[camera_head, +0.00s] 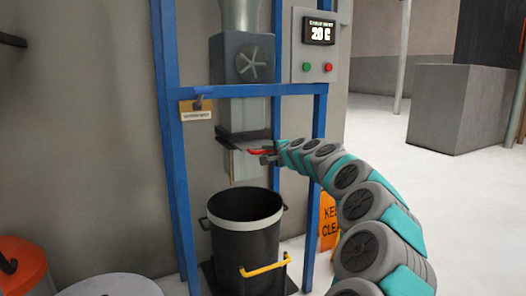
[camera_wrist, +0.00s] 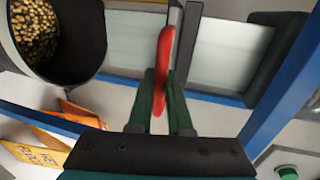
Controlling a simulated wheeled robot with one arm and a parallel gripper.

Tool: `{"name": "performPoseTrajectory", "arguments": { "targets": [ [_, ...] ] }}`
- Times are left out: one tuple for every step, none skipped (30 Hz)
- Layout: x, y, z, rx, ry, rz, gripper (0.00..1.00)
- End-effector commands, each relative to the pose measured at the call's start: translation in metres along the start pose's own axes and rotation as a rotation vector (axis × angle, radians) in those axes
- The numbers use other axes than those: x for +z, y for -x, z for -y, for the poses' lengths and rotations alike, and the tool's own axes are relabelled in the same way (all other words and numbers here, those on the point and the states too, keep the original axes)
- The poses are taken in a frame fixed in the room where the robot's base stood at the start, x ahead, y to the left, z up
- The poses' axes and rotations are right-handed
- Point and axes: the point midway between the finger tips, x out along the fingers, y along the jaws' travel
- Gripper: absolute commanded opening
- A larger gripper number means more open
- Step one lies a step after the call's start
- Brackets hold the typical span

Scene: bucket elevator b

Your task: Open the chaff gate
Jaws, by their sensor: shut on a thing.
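The chaff gate (camera_head: 250,134) is a dark flat plate across the grey chute, above the black bucket. Its red handle (camera_head: 260,151) points toward my arm and also shows in the wrist view (camera_wrist: 164,45). My gripper (camera_head: 273,156) is at the handle, and in the wrist view its two green fingers (camera_wrist: 163,82) are shut on the handle, one on each side. The pale lower chute (camera_head: 245,165) ends above the bucket. I cannot tell how far the gate is open.
The black bucket (camera_head: 243,235) stands below the chute; grain (camera_wrist: 36,28) shows inside it. Blue posts (camera_head: 172,150) flank the chute. A control box (camera_head: 320,45) with buttons is at upper right. An orange sign (camera_head: 328,222) stands behind my arm.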

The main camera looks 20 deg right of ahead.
Motion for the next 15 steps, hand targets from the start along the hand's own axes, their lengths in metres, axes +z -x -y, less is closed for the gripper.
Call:
{"name": "performPoseTrajectory", "arguments": {
  "targets": [
    [-0.001, 0.007, -0.004, 0.002, -0.003, 0.000, 0.00],
    [-0.002, 0.012, -0.005, 0.002, -0.003, -0.001, 0.00],
    [-0.002, 0.017, -0.005, 0.001, -0.004, -0.001, 0.00],
    [-0.001, 0.022, -0.006, 0.001, -0.003, 0.000, 0.00],
    [-0.001, 0.026, -0.007, 0.002, -0.003, 0.001, 0.00],
    [-0.001, 0.032, -0.009, 0.002, -0.003, 0.002, 0.00],
    [-0.001, 0.036, -0.009, 0.002, -0.002, 0.001, 0.00],
    [-0.001, 0.040, -0.010, 0.002, -0.002, 0.000, 0.00],
    [-0.002, 0.045, -0.011, 0.002, -0.002, -0.001, 0.00],
    [-0.001, 0.048, -0.012, 0.002, -0.002, 0.000, 0.00],
    [0.000, 0.051, -0.013, 0.002, -0.001, 0.000, 0.00],
    [0.000, 0.054, -0.013, 0.002, 0.000, 0.000, 0.00],
    [0.000, 0.056, -0.013, 0.001, 0.001, 0.000, 0.00],
    [0.000, 0.058, -0.013, 0.001, 0.001, -0.001, 0.00],
    [0.000, 0.059, -0.014, 0.000, 0.002, -0.001, 0.00]
  ]
}}
